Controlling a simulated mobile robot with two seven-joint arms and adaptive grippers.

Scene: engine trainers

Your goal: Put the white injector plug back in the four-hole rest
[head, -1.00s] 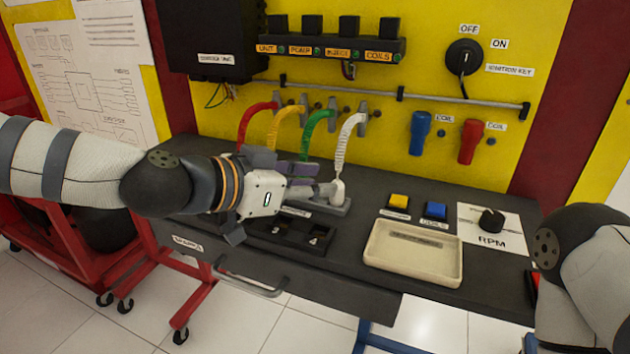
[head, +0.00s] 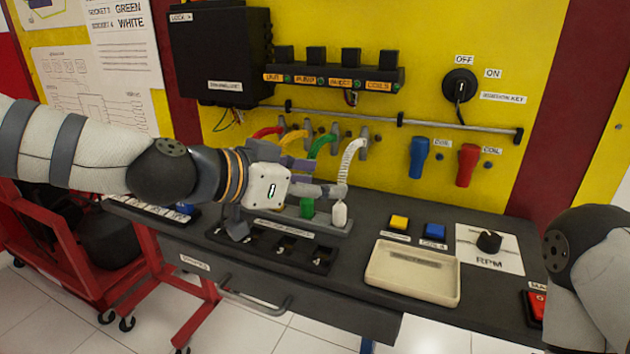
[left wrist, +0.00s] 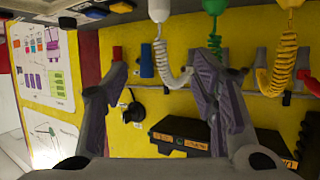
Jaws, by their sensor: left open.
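The white injector plug (head: 340,214) stands upright at the right end of the grey four-hole rest (head: 322,227) and seems seated, though its hole is hidden. Its white coiled lead (head: 351,160) rises to the yellow panel. My left gripper (head: 328,180) is open just above the plug, beside the lead. In the left wrist view the white plug (left wrist: 159,10) is at the top edge, beyond the open fingers (left wrist: 165,72), with its lead between them. The green plug (head: 307,208) stands left of the white one. My right gripper is out of view; only its arm shows.
Black numbered sockets (head: 283,247) lie in front of the rest. A cream tray (head: 412,296), yellow button (head: 399,222), blue button (head: 434,230) and RPM knob (head: 489,241) are to the right. Other coloured leads hang behind my left gripper.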

